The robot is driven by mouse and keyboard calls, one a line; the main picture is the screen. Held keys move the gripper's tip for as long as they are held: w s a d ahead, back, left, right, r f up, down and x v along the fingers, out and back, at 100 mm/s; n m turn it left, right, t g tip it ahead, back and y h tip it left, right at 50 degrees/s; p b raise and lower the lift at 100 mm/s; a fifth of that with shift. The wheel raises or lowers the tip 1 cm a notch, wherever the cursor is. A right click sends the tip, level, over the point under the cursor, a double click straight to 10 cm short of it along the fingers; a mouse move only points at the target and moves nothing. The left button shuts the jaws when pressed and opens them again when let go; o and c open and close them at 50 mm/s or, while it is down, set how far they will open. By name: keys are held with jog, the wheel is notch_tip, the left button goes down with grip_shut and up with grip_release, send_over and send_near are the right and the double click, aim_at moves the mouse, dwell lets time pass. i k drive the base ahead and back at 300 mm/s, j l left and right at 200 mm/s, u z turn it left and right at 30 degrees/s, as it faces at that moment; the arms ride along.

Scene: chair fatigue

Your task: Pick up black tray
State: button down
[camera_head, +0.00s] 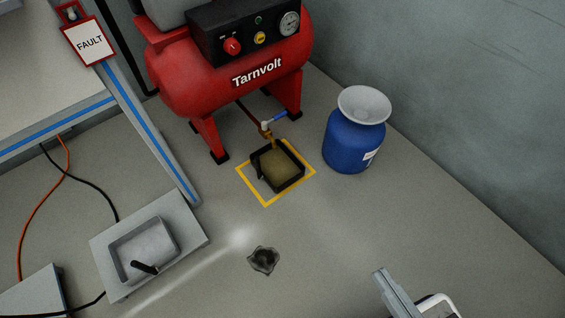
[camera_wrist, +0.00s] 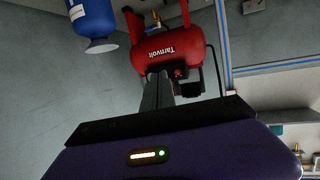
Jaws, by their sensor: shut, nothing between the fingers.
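The black tray (camera_head: 288,184) sits on the floor inside a yellow marked square, under the drain valve (camera_head: 266,130) of the red compressor. It holds a murky yellow-brown liquid. In the head view, a grey part at the lower right edge seems to be mine.
The red compressor (camera_head: 225,80) stands behind the tray. A blue drum with a white funnel (camera_head: 354,135) stands close on its right. A grey platform with a metal pan (camera_head: 145,250) lies front left. The floor at right is clear.

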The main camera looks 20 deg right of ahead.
aim_at(278, 167)
jog(key=i+l+u, duration=1.05)
